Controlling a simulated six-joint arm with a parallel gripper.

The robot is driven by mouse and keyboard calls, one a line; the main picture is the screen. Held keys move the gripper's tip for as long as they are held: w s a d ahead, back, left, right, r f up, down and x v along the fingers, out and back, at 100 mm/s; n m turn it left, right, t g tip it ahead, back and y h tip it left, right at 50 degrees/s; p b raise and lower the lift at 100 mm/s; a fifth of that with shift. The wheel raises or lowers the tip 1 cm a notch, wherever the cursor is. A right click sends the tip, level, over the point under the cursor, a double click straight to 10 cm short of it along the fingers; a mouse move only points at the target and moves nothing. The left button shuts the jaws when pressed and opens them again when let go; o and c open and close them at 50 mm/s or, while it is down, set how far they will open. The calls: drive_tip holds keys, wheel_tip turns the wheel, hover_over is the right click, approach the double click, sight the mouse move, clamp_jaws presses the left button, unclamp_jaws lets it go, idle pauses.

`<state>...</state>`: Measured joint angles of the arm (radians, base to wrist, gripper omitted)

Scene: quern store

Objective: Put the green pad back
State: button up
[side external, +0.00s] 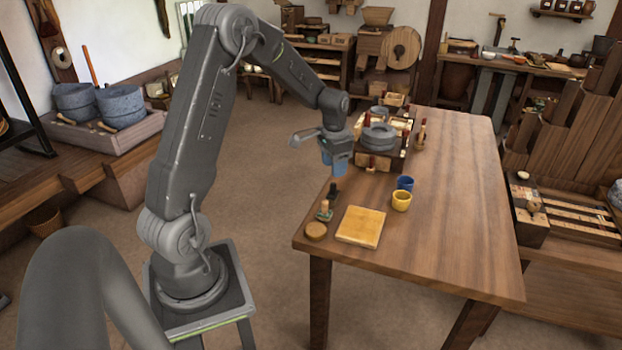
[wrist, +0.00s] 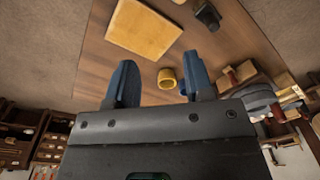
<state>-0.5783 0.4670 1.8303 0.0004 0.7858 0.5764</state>
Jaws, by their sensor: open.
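No separate green pad shows clearly. The nearest match is a small item with a greenish base (side external: 323,216) and a tan knob on top, near the table's left front corner; it is too small to tell if this is the pad. My gripper (side external: 333,168) is open and empty, with blue fingers, above the table's left edge, farther back than that item. In the wrist view, the yellow cup (wrist: 167,78) shows between my fingertips (wrist: 161,80), apart from them. The yellow square board (side external: 361,226) lies flat at the front; it also shows in the wrist view (wrist: 143,30).
A dark stamp-like item (side external: 333,191) and a round tan disc (side external: 316,231) flank the greenish item. A blue cup (side external: 405,183) stands behind the yellow cup (side external: 401,201). The table's right side (side external: 460,220) is clear.

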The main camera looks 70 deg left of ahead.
drive_tip(key=s+d+r+t, duration=0.2)
drive_tip(key=s+d+r, duration=0.3)
drive_tip(key=d+r, duration=0.4)
drive_tip(key=s+d+r+t, duration=0.2)
drive_tip(key=s+d+r, duration=0.4)
drive_tip(key=d, duration=0.5)
drive_tip(key=s+d+r+t, duration=0.1)
drive_tip(key=s+d, duration=0.3)
drive_tip(key=s, duration=0.4)
drive_tip(key=shift+d, duration=0.35)
drive_tip(key=shift+r, duration=0.1)
